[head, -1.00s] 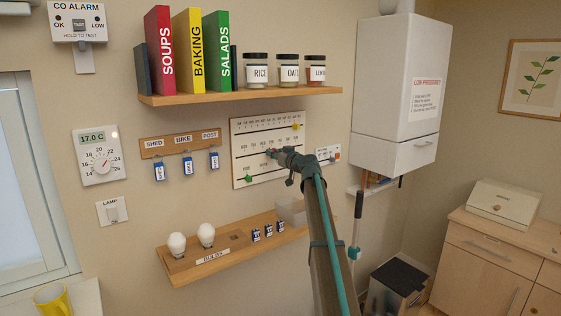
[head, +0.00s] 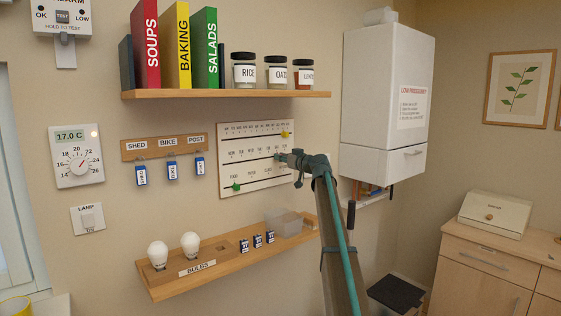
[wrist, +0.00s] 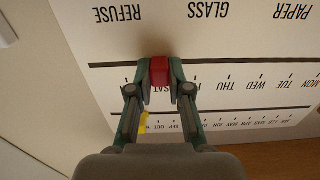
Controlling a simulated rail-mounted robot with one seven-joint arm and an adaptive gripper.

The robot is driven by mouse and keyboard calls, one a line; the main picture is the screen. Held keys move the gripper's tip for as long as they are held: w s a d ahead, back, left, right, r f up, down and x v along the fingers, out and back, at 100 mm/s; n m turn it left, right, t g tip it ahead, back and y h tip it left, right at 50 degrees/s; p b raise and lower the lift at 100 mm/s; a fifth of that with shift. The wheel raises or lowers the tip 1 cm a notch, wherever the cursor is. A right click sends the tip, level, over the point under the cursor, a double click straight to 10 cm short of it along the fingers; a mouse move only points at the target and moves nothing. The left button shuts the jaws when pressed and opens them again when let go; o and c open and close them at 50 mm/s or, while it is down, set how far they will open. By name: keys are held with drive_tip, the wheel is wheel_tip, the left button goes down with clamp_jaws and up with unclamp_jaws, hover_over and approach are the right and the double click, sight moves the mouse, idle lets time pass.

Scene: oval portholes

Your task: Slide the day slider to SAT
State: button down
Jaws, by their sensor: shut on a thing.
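The white calendar board (head: 229,172) hangs on the wall with three slider rows. My gripper (head: 279,157) is at the right part of its middle, day row. In the wrist view, where the board appears upside down, my gripper (wrist: 160,80) is shut on the red day slider (wrist: 159,70). The slider sits on the black day line, in line with the SAT label (wrist: 163,88), which shows between the fingers. THU is readable to the right of the fingers; the fingers hide the labels beside SAT. In the head view my gripper hides the slider.
A yellow slider (head: 285,135) sits on the month row and a green slider (head: 236,186) on the bottom row. A shelf (head: 225,94) with books and jars is above, a bulb shelf (head: 281,243) below. A white boiler (head: 386,95) stands out at the right.

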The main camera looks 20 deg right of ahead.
drive_tip(key=c, duration=1.1)
unclamp_jaws()
drive_tip(key=shift+s, duration=0.1)
drive_tip(key=v, duration=1.1)
drive_tip(key=shift+s+d, duration=0.1)
drive_tip(key=shift+s, duration=0.3)
